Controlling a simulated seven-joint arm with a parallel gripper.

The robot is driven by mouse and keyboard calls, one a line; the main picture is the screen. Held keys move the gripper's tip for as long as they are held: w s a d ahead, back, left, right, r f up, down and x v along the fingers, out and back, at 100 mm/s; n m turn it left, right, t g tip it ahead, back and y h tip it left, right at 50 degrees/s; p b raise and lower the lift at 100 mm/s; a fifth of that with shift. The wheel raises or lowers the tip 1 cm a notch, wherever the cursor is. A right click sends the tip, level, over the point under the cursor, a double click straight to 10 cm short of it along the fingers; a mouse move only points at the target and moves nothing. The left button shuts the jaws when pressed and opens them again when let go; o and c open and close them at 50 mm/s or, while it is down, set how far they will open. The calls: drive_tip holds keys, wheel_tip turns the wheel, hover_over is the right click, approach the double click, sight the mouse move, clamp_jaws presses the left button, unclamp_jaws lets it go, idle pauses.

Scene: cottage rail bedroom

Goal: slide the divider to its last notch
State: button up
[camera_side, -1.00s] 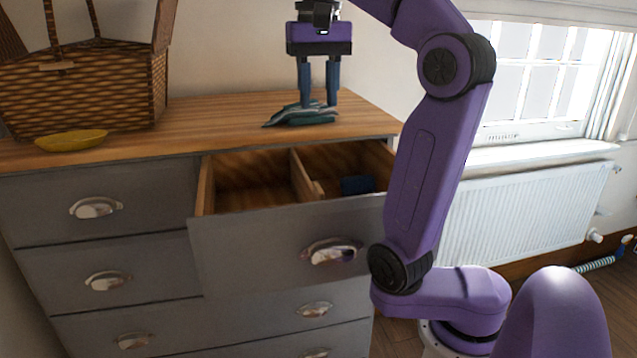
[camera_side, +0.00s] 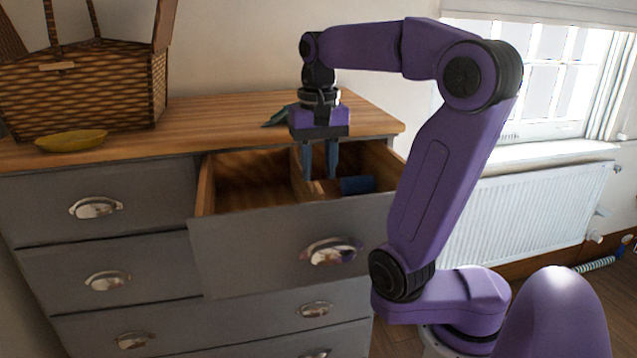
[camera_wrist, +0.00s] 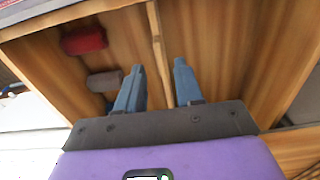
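The wooden divider (camera_side: 297,168) stands upright across the open top drawer (camera_side: 290,238), parting it into two compartments. My gripper (camera_side: 320,178) points down into the drawer, its blue fingers apart. In the wrist view the divider (camera_wrist: 155,32) runs between the two fingers of my gripper (camera_wrist: 158,65), with visible space on both sides, so it is straddled but not gripped. The fingers hide part of the divider in the side view. I cannot make out the notches clearly.
A blue item (camera_side: 357,185) lies in the drawer's right compartment. The wrist view shows a red roll (camera_wrist: 84,40) and a grey roll (camera_wrist: 105,81) on the divider's left. A teal cloth (camera_side: 277,118), yellow dish (camera_side: 71,140) and wicker basket (camera_side: 85,95) sit on the dresser top.

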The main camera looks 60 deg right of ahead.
sight(319, 187)
drive_tip(key=shift+f, duration=1.95)
clamp_jaws()
drive_tip(key=shift+r, duration=0.1)
